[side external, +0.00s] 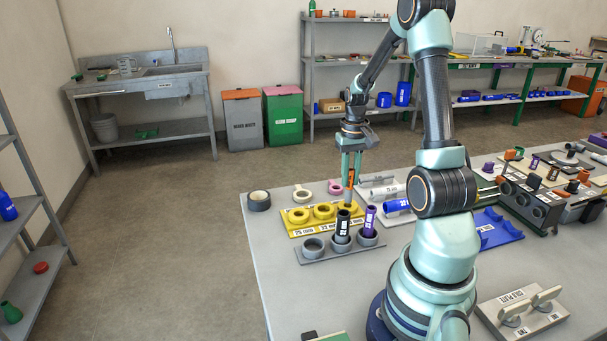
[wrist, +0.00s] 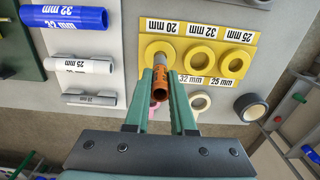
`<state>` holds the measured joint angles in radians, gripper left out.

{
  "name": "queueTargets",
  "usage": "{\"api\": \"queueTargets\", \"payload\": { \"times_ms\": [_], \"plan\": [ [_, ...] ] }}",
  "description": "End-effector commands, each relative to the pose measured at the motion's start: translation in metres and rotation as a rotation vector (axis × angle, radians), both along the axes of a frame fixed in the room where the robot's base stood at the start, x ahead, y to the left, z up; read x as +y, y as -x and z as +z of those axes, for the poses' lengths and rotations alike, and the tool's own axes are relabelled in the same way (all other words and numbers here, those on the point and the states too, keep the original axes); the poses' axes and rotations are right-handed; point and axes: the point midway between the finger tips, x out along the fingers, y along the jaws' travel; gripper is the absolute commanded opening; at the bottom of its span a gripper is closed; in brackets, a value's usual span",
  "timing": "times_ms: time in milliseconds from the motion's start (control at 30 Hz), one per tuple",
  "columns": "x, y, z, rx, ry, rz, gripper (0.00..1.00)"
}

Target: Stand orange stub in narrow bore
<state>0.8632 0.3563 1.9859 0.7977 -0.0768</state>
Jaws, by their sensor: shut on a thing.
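The orange stub (side external: 350,182) is held upright between the fingers of my gripper (side external: 351,176). It also shows in the wrist view (wrist: 160,86), with its open near end facing the camera and a grey part beyond. The yellow block (side external: 290,226) carries three round bores in a row. The narrow bore, by the 20 mm label, is in the yellow ring (wrist: 150,47) at the left of the wrist view. The stub's far end lines up over this ring and hides its hole. I cannot tell whether the stub has entered it.
A grey holder (side external: 312,258) in front has three cups; a black tube (side external: 342,226) and a purple tube (side external: 369,219) stand in two. Tape rolls, including a black one (side external: 259,201), lie behind and left. A blue pipe (side external: 396,206) lies to the right.

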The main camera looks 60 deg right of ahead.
Motion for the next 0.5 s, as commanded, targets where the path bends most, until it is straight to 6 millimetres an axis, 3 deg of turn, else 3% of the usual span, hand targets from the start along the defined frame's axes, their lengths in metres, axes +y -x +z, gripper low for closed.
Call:
{"api": "queueTargets", "payload": {
  "times_ms": [500],
  "plan": [
    [0.0002, 0.0002, -0.0096, 0.001, -0.001, 0.000, 0.00]
  ]
}}
